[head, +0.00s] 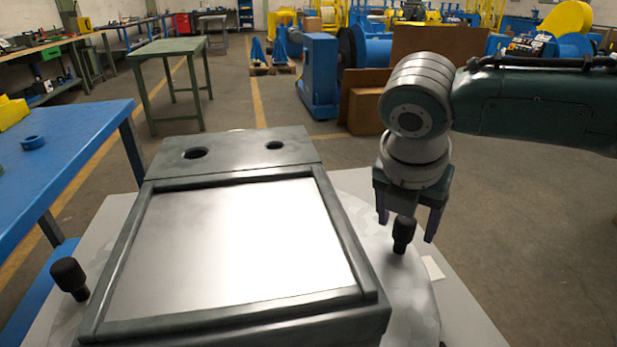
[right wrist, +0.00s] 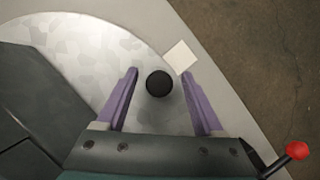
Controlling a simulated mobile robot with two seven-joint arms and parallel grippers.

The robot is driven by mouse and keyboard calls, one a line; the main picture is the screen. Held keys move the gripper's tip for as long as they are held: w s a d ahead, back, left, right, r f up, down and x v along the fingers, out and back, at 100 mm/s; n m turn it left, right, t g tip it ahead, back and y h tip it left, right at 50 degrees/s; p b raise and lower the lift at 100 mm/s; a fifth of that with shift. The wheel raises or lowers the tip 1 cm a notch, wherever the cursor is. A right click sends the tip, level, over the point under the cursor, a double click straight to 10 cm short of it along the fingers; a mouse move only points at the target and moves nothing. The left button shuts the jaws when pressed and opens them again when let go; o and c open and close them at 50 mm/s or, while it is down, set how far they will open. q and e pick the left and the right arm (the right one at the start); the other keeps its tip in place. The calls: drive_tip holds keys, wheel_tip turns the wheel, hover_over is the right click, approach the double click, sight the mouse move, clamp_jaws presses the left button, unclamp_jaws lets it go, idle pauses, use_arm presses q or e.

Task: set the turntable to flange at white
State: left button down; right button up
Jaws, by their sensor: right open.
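The turntable is a grey mottled disc (head: 412,295) (right wrist: 80,45) on a pale base plate, mostly hidden under a dark box-shaped fixture (head: 220,160). A black upright knob (head: 403,233) (right wrist: 159,84) stands on its right side. A second black knob (head: 69,277) stands on the left. A white square mark (head: 432,268) (right wrist: 181,57) lies on the plate by the disc's edge, close to the right knob. My right gripper (head: 407,229) (right wrist: 160,70) is open, pointing down, fingers on either side of the right knob with gaps. I cannot tell which part is the flange. My left gripper is not in view.
The fixture has a shiny framed panel (head: 235,245) and two round holes. A red-tipped lever (right wrist: 297,150) shows at the right wrist view's lower right. A blue table (head: 60,165) stands left, a green table (head: 168,48) behind. Floor to the right is clear.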

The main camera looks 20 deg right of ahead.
drive_tip(key=shift+f, duration=0.15)
clamp_jaws()
idle(0.5)
idle(0.9)
